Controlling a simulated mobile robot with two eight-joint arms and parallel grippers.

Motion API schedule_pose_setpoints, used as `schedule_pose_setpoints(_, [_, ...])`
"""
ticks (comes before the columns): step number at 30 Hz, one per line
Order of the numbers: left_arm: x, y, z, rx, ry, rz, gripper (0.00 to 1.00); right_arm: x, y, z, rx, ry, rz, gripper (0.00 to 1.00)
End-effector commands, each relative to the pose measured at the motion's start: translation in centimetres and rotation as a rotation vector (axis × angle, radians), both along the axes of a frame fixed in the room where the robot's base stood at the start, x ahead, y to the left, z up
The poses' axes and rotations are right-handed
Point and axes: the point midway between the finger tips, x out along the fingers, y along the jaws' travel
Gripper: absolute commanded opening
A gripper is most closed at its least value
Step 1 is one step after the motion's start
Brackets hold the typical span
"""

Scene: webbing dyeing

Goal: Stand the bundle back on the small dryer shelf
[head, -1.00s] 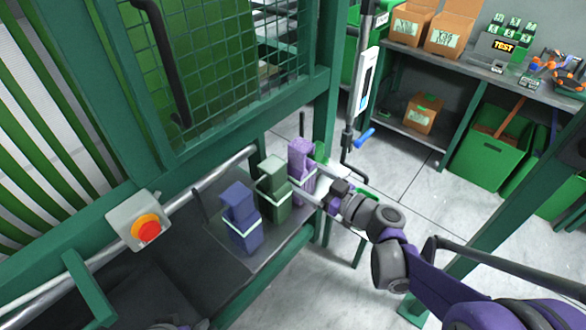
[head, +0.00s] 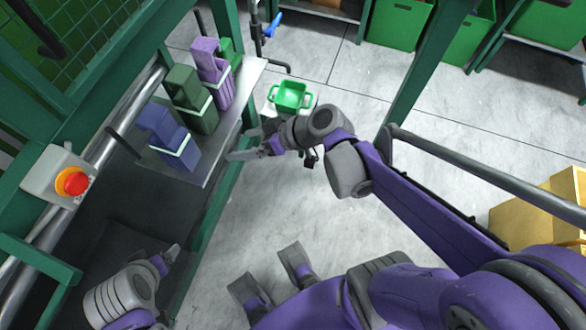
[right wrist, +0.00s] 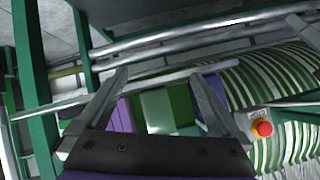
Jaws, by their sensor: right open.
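Three strapped bundles stand upright in a row on the small grey dryer shelf (head: 222,135): a blue one (head: 168,138) nearest the red button, a dark green one (head: 192,100) in the middle and a purple one (head: 214,72) at the far end. Each has a pale band. My right gripper (head: 240,150) is open and empty, in front of the shelf's outer edge, apart from the bundles. In the right wrist view the green bundle (right wrist: 165,110) shows between its spread fingers, with the purple one (right wrist: 123,114) beside it. My left gripper (head: 168,258) is at the lower left, its jaws unclear.
A red stop button (head: 72,181) and a metal rail (head: 125,110) lie left of the shelf. A green basket (head: 291,95) stands beyond my right gripper. Green posts frame the shelf. Cardboard boxes (head: 540,215) are at the right. Grey floor is open between.

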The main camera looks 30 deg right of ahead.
Motion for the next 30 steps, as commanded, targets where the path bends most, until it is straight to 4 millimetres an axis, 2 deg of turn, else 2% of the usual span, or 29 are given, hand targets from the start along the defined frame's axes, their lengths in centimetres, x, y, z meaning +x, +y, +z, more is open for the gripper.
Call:
schedule_pose_setpoints(1, [0.0,0.0,0.0,0.0,0.0,0.0,0.88,-2.0,0.5,-1.1,-0.047,0.094,-0.021,1.0])
schedule_pose_setpoints(2, [0.0,0.0,0.0,0.0,0.0,0.0,0.88,-3.1,0.4,-1.8,-0.078,0.151,-0.046,1.0])
schedule_pose_setpoints(6, [0.0,0.0,0.0,0.0,0.0,0.0,0.88,-7.7,-1.3,-4.1,-0.243,0.34,-0.202,1.0])
schedule_pose_setpoints(10, [0.0,0.0,0.0,0.0,0.0,0.0,0.88,-10.2,-3.6,-4.8,-0.361,0.402,-0.348,1.0])
schedule_pose_setpoints(16, [0.0,0.0,0.0,0.0,0.0,0.0,0.88,-11.5,-5.7,-4.8,-0.439,0.406,-0.468,1.0])
schedule_pose_setpoints(30, [0.0,0.0,0.0,0.0,0.0,0.0,0.88,-11.5,-5.9,-4.8,-0.445,0.405,-0.48,1.0])
